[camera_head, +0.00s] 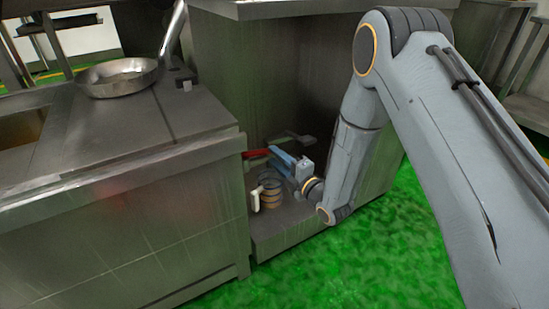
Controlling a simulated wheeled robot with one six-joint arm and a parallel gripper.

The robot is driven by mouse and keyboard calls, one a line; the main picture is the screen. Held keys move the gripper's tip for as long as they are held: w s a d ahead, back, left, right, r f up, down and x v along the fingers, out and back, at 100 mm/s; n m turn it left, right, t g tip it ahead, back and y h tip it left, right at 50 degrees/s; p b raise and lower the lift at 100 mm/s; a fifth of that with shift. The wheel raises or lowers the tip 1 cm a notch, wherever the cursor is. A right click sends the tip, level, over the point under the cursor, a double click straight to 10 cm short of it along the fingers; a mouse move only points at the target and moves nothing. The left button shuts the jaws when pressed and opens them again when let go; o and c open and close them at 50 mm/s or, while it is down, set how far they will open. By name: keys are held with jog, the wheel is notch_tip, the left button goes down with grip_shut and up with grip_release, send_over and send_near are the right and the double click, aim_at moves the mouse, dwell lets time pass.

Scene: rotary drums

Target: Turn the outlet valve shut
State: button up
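A red handle (256,153), which looks like the outlet valve's lever, shows inside the open lower bay of a steel counter, near the picture's middle. It lies roughly level, and its left end meets the edge of the nearer counter. My gripper (276,153) reaches into the bay from the right, its blue-grey body just right of the red handle. The fingertips are small and partly hidden, so I cannot tell whether they touch the handle or are open or shut. The valve's body and pipe are not clearly visible.
A ringed cylindrical object (270,190) with a pale upright handle (255,201) stands on the bay floor below my gripper. A steel counter (110,215) fills the left, with a pan (118,77) on top. Green floor (340,265) is open in front.

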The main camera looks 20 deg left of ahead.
jog(key=shift+x, duration=0.95)
jog(key=shift+c, duration=0.2)
grip_shut()
